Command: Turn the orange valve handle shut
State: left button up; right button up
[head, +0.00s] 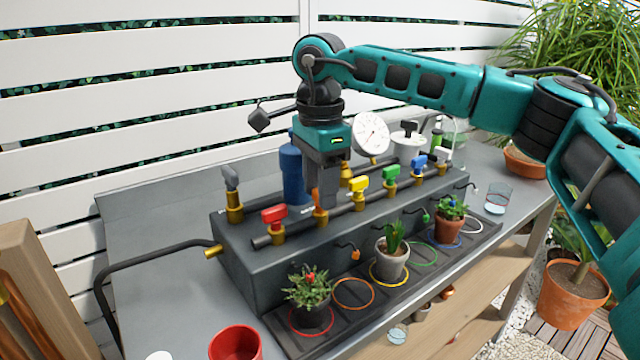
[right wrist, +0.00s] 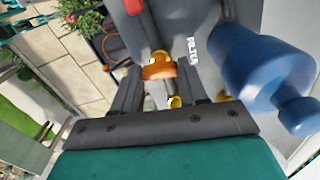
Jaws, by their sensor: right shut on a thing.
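The orange valve handle (head: 316,197) stands on the brass valve of the dark pipe, between the red valve handle (head: 274,214) and the yellow valve handle (head: 360,185). My right gripper (head: 324,190) points down over it from above, its fingers partly hiding the handle. In the right wrist view, the orange handle (right wrist: 159,70) sits between the fingertips of my right gripper (right wrist: 160,82), which is shut on it. The handle's exact angle to the pipe is hard to tell. My left gripper is not in view.
A blue filter (head: 293,174) stands close behind my gripper; it also looms in the right wrist view (right wrist: 262,62). A pressure gauge (head: 371,133) and green (head: 390,174) and blue (head: 418,161) handles are to the right. Potted plants and coloured rings line the front tray (head: 375,305).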

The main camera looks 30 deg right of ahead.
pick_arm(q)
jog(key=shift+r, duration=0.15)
pick_arm(e)
jog(key=m+p, duration=0.1)
jog(key=m, duration=0.2)
jog(key=shift+m+p, duration=0.3)
jog(key=shift+p, duration=0.05)
jog(key=m+p, duration=0.1)
jog(key=m, duration=0.1)
jog(key=shift+m, duration=0.3)
jog(key=shift+m+p, duration=0.3)
jog(key=shift+m, duration=0.7)
jog(key=m, duration=0.2)
jog(key=shift+m+p, duration=0.3)
jog(key=shift+p, duration=0.1)
jog(key=shift+m, duration=0.8)
jog(key=m+p, duration=0.1)
jog(key=m, duration=0.2)
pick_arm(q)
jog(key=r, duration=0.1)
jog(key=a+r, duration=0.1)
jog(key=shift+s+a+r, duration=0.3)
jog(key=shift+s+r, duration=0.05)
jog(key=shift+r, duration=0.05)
pick_arm(e)
jog(key=shift+m, duration=0.4)
